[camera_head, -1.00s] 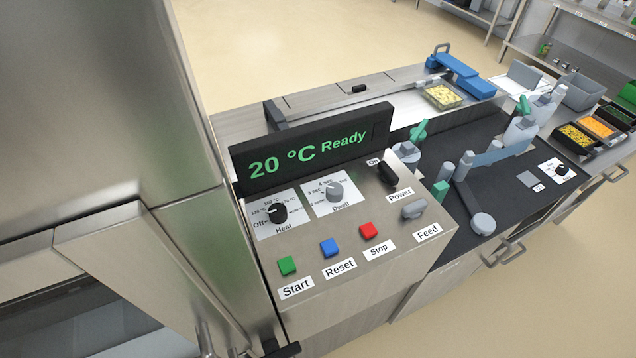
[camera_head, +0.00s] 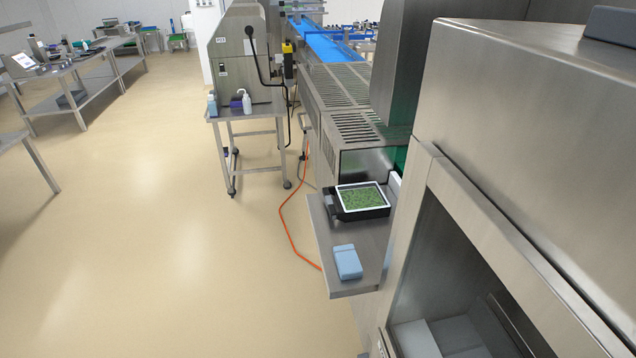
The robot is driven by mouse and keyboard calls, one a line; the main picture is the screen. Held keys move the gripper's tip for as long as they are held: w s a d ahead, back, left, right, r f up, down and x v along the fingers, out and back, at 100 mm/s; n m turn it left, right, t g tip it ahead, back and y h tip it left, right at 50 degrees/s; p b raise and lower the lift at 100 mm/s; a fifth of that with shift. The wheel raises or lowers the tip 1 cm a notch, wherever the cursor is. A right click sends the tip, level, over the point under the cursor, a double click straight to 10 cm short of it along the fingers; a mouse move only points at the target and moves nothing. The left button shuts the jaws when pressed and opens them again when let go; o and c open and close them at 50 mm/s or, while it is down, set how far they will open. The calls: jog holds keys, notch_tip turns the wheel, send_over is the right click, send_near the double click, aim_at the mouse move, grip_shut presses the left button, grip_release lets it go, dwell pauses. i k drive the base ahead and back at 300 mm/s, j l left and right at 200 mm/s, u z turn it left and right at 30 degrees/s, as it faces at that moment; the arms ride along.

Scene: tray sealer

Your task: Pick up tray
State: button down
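A black tray with a white rim (camera_head: 341,189) and green contents sits on a small metal shelf (camera_head: 345,286) at the end of the conveyor machine, right of centre. It is level and stands toward the shelf's far end. My gripper is not in view, so I cannot see whether it is open or shut.
A light blue box (camera_head: 347,262) lies on the same shelf, nearer than the tray. A large steel cabinet (camera_head: 530,130) fills the right side close by. An orange cable (camera_head: 287,228) runs along the floor beside the shelf. A wheeled steel table (camera_head: 250,140) stands behind. The floor (camera_head: 150,240) at left is clear.

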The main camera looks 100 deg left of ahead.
aim_at(364, 201)
jog(key=u, duration=0.45)
jog(key=j+u, duration=0.15)
jog(key=u, duration=0.7)
jog(key=i+u, duration=0.1)
jog(key=u, duration=0.35)
jog(key=j+u, duration=0.1)
jog(key=u, duration=0.35)
jog(key=i+j, duration=0.15)
jog(key=j, duration=0.25)
jog(key=i+j, duration=0.15)
jog(key=j, duration=0.3)
jog(key=i+j+u, duration=0.1)
jog(key=j, duration=0.3)
jog(key=i+j, duration=0.2)
jog(key=j, duration=0.2)
jog(key=i+j, duration=0.15)
jog(key=j, duration=0.25)
